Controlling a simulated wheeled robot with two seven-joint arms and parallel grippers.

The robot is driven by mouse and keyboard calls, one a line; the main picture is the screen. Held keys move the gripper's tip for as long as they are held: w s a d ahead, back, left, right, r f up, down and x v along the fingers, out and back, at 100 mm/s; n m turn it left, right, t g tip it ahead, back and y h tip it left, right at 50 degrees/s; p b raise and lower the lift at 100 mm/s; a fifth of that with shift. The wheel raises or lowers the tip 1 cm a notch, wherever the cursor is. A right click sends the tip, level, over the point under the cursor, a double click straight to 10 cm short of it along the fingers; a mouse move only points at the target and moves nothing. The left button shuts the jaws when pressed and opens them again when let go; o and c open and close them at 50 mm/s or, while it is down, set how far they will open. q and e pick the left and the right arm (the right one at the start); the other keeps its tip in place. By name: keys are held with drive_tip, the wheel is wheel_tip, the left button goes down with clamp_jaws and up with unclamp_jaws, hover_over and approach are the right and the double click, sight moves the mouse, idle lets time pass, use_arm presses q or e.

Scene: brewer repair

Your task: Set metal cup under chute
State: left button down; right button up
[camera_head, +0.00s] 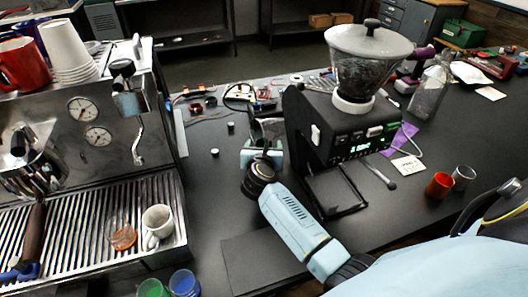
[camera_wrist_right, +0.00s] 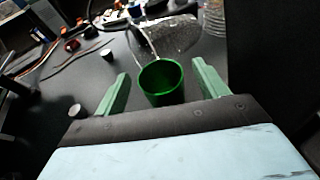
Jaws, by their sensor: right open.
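My right gripper (camera_head: 262,152) is over the table between the espresso machine and the grinder. It is open, and its two fingers (camera_wrist_right: 160,90) stand either side of a green cup (camera_wrist_right: 162,80), with gaps visible. The cup is upright and looks empty. In the head view the gripper mostly hides that cup. The black grinder (camera_head: 345,130) stands right of the gripper, with a flat black tray (camera_head: 336,192) at its front; its chute is not clear to see. My left gripper is not in view.
A green cup (camera_head: 153,288) and a blue cup (camera_head: 184,284) stand at the front edge. Cables and small parts lie behind.

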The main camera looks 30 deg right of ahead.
drive_tip(key=c, duration=1.1)
drive_tip(key=shift+c, duration=0.2)
